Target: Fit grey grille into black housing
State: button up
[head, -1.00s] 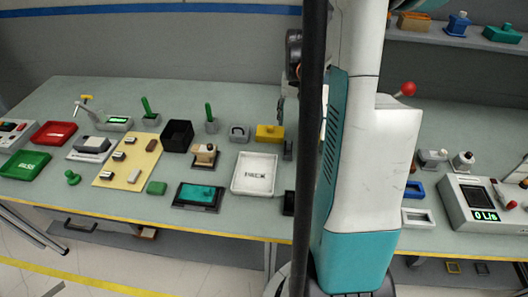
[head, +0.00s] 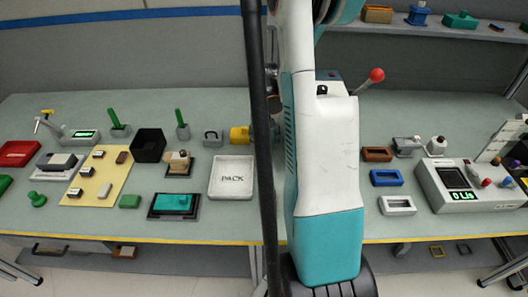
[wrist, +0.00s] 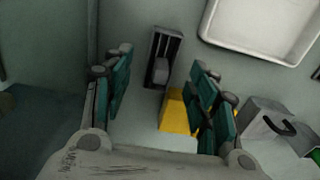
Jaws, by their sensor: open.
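In the wrist view my gripper (wrist: 163,78) is open and empty, its teal and grey fingers spread wide. In the head view my gripper and this piece are hidden behind my arm and a dark pole. I cannot pick out the black housing for certain in the current frames.
A yellow block (wrist: 174,114) lies close by the right finger, partly hidden. A grey block with a black handle (wrist: 258,122) is further right. The white PACK tray (head: 231,193) lies nearby. An open black box (head: 148,145) stands left. Frames (head: 387,178) lie right of my arm.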

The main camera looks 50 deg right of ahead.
aim_at(264, 141)
notch_tip(264, 141, down, 3)
jog(key=shift+b, duration=0.3)
jog(key=c, duration=1.1)
jog(key=shift+r, duration=0.15)
jog(key=shift+c, duration=0.2)
notch_tip(264, 141, up, 20)
jog(key=p, duration=0.5)
